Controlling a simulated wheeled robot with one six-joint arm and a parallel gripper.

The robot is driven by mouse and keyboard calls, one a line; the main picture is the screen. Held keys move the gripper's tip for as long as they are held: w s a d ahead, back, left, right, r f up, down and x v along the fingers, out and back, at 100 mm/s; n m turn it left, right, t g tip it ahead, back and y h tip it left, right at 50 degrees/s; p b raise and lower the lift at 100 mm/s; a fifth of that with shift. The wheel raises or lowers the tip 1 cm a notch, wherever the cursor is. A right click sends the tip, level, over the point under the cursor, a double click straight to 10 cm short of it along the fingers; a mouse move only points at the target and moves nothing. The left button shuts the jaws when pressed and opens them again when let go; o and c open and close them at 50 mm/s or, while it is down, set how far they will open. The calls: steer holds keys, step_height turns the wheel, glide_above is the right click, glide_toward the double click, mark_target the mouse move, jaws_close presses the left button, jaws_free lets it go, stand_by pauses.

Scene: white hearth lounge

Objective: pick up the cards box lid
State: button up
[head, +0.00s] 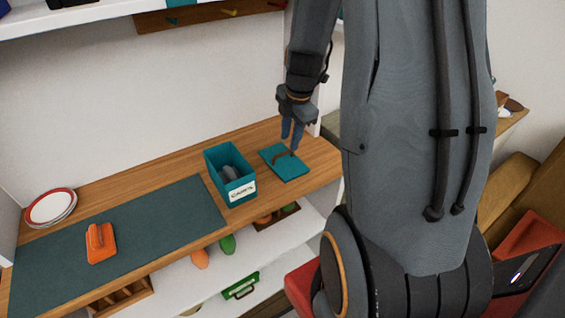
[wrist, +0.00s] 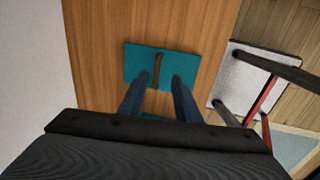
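The cards box lid (head: 286,163) is a flat teal plate with a brown strap handle across its middle. It lies on the wooden counter, to the right of the open teal cards box (head: 232,172), which has a white label and something grey inside. In the wrist view the lid (wrist: 136,62) lies ahead of my fingers, its handle upright in the picture between them. My gripper (head: 292,136) points down above the lid. In the wrist view my gripper (wrist: 155,82) has its two fingers apart with nothing between them but the handle beyond; contact cannot be told.
A dark green mat (head: 130,235) with an orange tool (head: 101,246) covers the counter's left part. Stacked plates (head: 50,208) stand at the far left. A white shelf (head: 185,285) with several small items is below. A wall rises behind the counter.

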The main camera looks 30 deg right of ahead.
mark_target(286, 152)
steer(key=shift+w+a+f+p, duration=0.1)
steer(key=shift+w+f+p, duration=0.25)
steer(key=shift+f, duration=0.65)
steer(key=shift+w+d+f+p, duration=0.1)
steer(key=shift+w+f+p, duration=0.2)
steer(key=shift+f, duration=0.75)
steer(key=shift+w+a+f+p, duration=0.1)
steer(key=shift+w+f+p, duration=0.2)
steer(key=shift+f, duration=0.7)
steer(key=shift+c, duration=0.3)
jaws_close()
